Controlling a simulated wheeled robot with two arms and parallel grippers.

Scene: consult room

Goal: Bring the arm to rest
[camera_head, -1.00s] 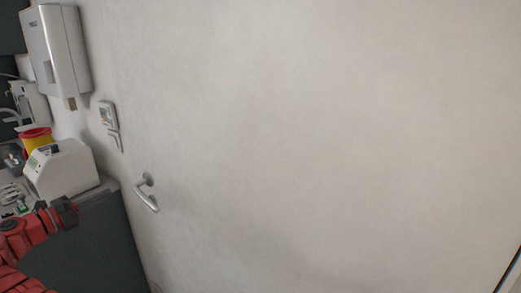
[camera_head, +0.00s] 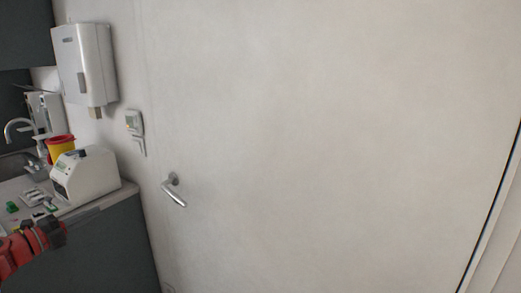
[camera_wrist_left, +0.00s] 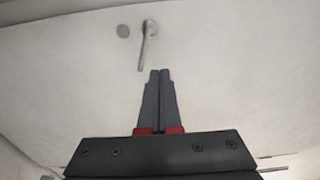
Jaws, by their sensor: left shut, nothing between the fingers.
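My left gripper (camera_head: 56,232) shows at the lower left of the head view, at the end of my red arm, in front of the dark counter front. In the left wrist view its two grey fingers (camera_wrist_left: 158,100) are together, with nothing between them. A pale door (camera_head: 330,140) fills most of the head view and looks closed. Its metal lever handle (camera_head: 174,192) is to the right of the gripper and apart from it. The handle also shows in the left wrist view (camera_wrist_left: 147,42), beyond the fingertips. My right gripper is in neither view.
A counter (camera_head: 110,240) at the left holds a white device (camera_head: 90,175), a yellow container with a red rim (camera_head: 60,150) and small items by a sink tap. A dispenser (camera_head: 85,65) and a small wall unit (camera_head: 134,122) hang above.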

